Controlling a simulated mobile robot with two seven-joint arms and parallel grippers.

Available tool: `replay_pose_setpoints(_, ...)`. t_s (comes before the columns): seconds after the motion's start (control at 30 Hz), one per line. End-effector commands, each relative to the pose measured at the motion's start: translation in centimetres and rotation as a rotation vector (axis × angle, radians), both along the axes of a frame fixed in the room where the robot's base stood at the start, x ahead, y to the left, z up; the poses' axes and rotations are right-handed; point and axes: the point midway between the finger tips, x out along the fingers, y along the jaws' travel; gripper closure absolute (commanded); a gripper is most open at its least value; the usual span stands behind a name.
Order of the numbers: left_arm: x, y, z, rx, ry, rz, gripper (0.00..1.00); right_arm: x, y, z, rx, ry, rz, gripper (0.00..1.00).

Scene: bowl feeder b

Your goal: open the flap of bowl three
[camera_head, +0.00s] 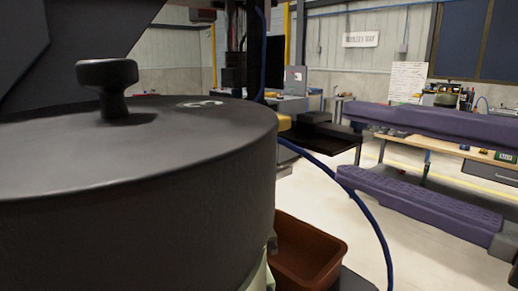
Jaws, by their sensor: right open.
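A large dark round bowl (140,235) fills the left of the head view. It has a flat grey lid on top (60,150) with a black knob (107,85). A pale mark, seemingly a 3 seen at a slant, is on the lid near its far right edge (200,104). The lid looks closed; I cannot make out a separate flap. My right gripper (346,145) is at the right, its two purple fingers spread one above the other. It is open and empty, pointing left toward the bowl and apart from it. My left gripper is not in view.
A brown bin (303,252) stands low beside the bowl. A blue cable (372,205) arcs between bowl and gripper. A small yellow part (284,122) and a black shelf (325,136) sit behind the bowl's right edge. A wooden workbench (455,158) is behind the fingers.

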Motion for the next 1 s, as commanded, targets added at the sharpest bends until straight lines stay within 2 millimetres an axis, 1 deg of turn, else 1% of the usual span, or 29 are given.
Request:
replay_pose_setpoints(0.03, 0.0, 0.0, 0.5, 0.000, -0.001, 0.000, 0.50, 0.4, 0.3, 0.4, 0.003, -0.002, -0.001, 0.55)
replay_pose_setpoints(0.17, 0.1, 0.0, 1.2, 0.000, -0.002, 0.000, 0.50, 1.8, 1.4, 0.6, 0.003, -0.003, 0.001, 0.55)
replay_pose_setpoints(0.4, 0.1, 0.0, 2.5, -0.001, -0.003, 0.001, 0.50, 5.2, 3.8, 0.6, 0.005, 0.001, -0.002, 0.55)
replay_pose_setpoints(0.53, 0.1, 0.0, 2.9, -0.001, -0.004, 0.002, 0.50, 6.6, 4.8, 0.4, 0.004, 0.003, -0.002, 0.55)
replay_pose_setpoints(0.7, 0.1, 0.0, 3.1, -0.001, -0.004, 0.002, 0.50, 7.4, 5.5, 0.2, 0.002, 0.004, -0.001, 0.55)
replay_pose_setpoints(0.97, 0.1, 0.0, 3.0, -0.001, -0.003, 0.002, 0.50, 7.5, 5.5, 0.1, 0.002, 0.004, 0.000, 0.55)
replay_pose_setpoints(1.0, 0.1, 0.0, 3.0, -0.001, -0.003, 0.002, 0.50, 7.5, 5.5, 0.1, 0.002, 0.004, 0.000, 0.58)
